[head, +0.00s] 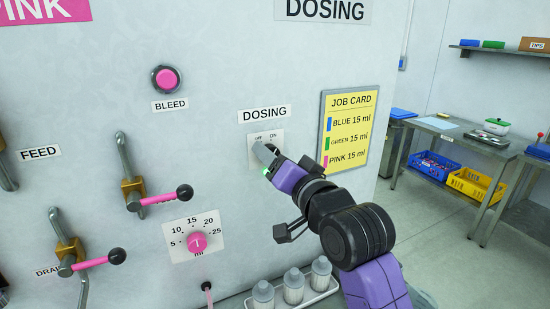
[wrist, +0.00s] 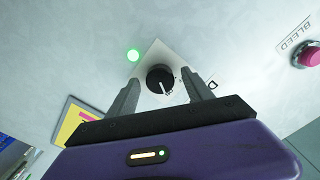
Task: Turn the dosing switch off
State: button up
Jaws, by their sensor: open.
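The dosing switch is a round black knob (wrist: 160,78) with a white mark, on a white plate (head: 255,137) with OFF and ON printed at its top. A round green lamp (wrist: 133,55) beside the plate is lit. My gripper (head: 264,154) is in front of the plate and hides the knob in the head view. In the wrist view its two fingers stand open, one on each side of the knob. I cannot tell whether they touch it.
A pink BLEED button (head: 166,79) is up and left. A dose dial (head: 197,243) and black-knobbed levers (head: 184,192) are left and below. A yellow job card (head: 344,130) hangs at right. Bottles stand in a tray (head: 320,296) below my arm.

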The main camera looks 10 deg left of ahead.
grip_shut()
jog(key=n+b, duration=0.5)
jog(key=n, duration=0.6)
jog(key=shift+n+b, duration=0.35)
jog(key=shift+n, duration=0.05)
dwell(0.5)
grip_release()
